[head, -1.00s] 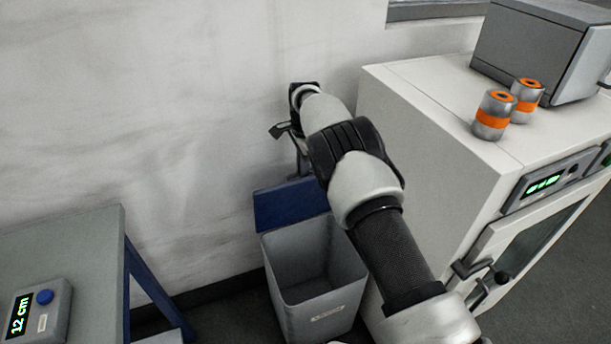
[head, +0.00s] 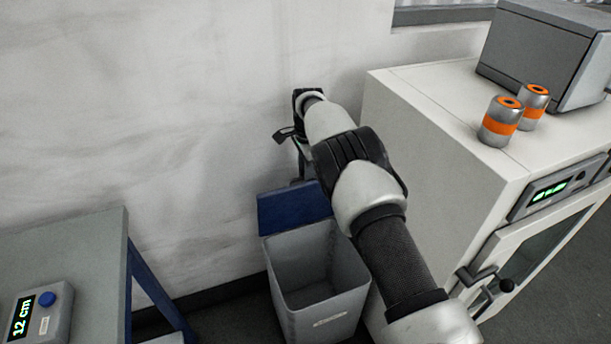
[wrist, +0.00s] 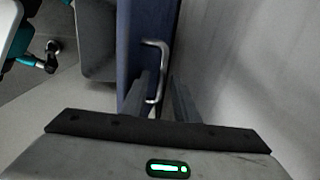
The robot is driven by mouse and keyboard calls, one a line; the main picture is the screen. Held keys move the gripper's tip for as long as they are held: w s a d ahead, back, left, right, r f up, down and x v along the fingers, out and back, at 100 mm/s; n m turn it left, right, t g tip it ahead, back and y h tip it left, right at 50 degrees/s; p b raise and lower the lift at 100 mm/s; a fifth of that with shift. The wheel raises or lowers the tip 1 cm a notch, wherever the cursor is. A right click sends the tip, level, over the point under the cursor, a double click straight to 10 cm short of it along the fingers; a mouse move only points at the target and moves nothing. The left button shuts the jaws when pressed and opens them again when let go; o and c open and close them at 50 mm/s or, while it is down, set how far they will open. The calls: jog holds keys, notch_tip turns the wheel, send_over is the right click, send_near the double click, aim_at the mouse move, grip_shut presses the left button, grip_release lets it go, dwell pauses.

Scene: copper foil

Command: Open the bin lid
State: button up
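The grey bin (head: 290,310) stands on the floor by the wall, its top open and its inside visible. Its blue lid (head: 292,208) stands up at the back rim, close to the wall. In the wrist view the lid (wrist: 136,30) runs down the middle, with a pale bar handle (wrist: 163,62) on it and the bin (wrist: 95,45) to its left. My gripper (wrist: 160,100) is open, its two fingers apart near the handle's lower end. I cannot tell whether they touch it. In the head view my arm hides most of the fingers.
A white cabinet (head: 430,155) stands close on the right, with two orange-banded cans (head: 500,122) and a grey box (head: 545,50) on top. A grey table (head: 70,250) with a display device (head: 38,312) is at left. The wall is just behind the lid.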

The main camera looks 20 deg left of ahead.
notch_tip(320, 180, up, 17)
jog(key=p, duration=0.2)
jog(key=shift+s+d+r, duration=0.15)
jog(key=shift+s+d, duration=0.2)
jog(key=shift+s, duration=0.1)
